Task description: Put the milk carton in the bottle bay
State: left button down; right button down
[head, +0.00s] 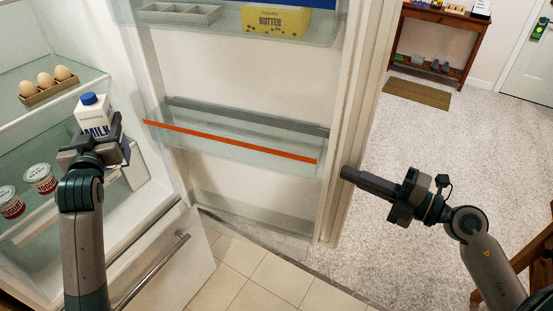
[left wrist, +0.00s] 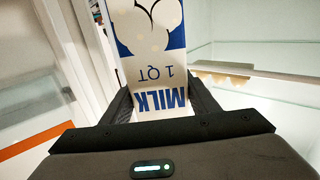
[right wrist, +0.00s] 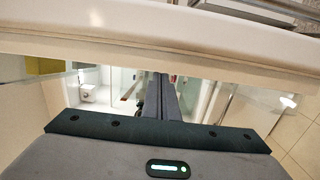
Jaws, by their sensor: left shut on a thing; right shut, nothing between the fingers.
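The white and blue milk carton (head: 96,112) with a blue cap is upright inside the fridge, at the front of the shelf area. My left gripper (head: 97,140) is shut on it; in the left wrist view the fingers press both sides of the carton (left wrist: 152,60). The lower part of the carton is partly hidden by the gripper in the head view. The bottle bay (head: 235,145) is a clear door bin with an orange strip, and looks empty. My right gripper (head: 347,174) is shut and empty, with its fingertips at the edge of the open fridge door (head: 352,120).
Eggs in a holder (head: 48,86) sit on an upper shelf. Two jars (head: 40,178) stand on the lower shelf, left of my left arm. The space between carton and door bin looks clear.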

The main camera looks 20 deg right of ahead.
aim_at(358, 167)
pick_arm(q)
jog(key=shift+r, duration=0.55)
pick_arm(e)
jog(key=shift+w+d, duration=1.1)
jog(key=shift+w, duration=0.15)
pick_arm(q)
jog(key=shift+f, duration=0.15)
pick_arm(e)
jog(key=shift+w+f, duration=0.1)
